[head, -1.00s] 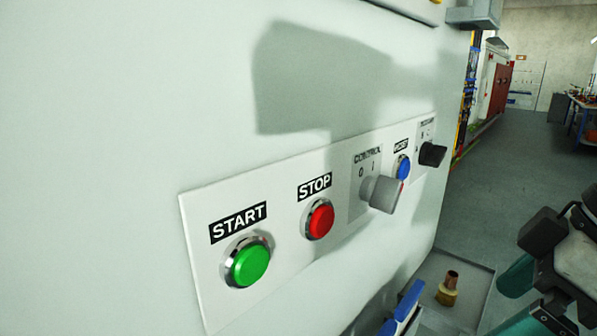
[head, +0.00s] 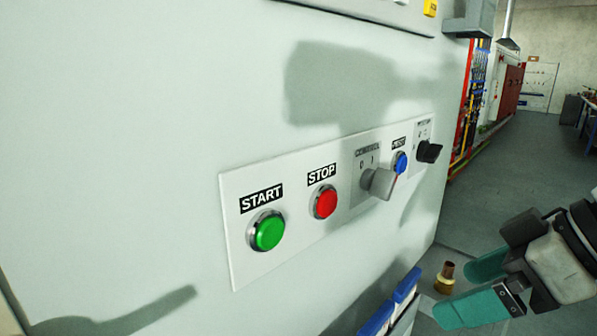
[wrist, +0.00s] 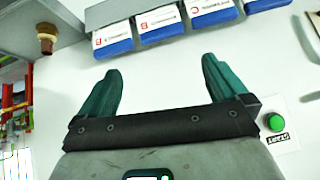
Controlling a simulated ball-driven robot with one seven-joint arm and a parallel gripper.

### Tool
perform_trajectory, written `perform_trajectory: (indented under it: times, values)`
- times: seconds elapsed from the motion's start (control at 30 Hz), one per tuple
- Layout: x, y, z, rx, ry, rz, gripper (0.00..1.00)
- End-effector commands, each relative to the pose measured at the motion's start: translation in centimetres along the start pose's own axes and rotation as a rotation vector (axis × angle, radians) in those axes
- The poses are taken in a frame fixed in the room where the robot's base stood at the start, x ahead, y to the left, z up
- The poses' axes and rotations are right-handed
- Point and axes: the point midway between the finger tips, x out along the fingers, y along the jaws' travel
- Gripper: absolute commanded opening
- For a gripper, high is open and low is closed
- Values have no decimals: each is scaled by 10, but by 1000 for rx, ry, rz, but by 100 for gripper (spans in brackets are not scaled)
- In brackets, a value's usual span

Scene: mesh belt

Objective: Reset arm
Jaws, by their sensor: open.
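My gripper (head: 478,287) is at the lower right of the head view, with its two teal fingers spread apart and nothing between them. It also shows in the wrist view (wrist: 160,88), open and empty in front of the white cabinet wall. The gripper is to the right of the control panel (head: 292,253) and apart from it. The panel carries a green START button (head: 268,234), a red STOP button (head: 325,202), a grey CONTROL knob (head: 378,183), a blue button (head: 399,163) and a black knob (head: 428,151).
Blue-and-white boxes (head: 404,287) stand below the panel, and show along the top of the wrist view (wrist: 160,26). A brass fitting (head: 445,278) sits on a grey surface beside them. Open floor (head: 500,180) lies to the right, with red equipment (head: 510,88) behind.

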Motion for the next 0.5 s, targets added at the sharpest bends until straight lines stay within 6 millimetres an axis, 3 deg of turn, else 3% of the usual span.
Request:
perform_trajectory:
  times: [0.13,0.27,0.37,0.5]
  values:
    - [23,6,-6,86,109,-37,100]
    - [50,16,0,197,187,-50,100]
    - [75,22,15,290,217,-46,100]
    - [113,26,49,418,210,-24,100]
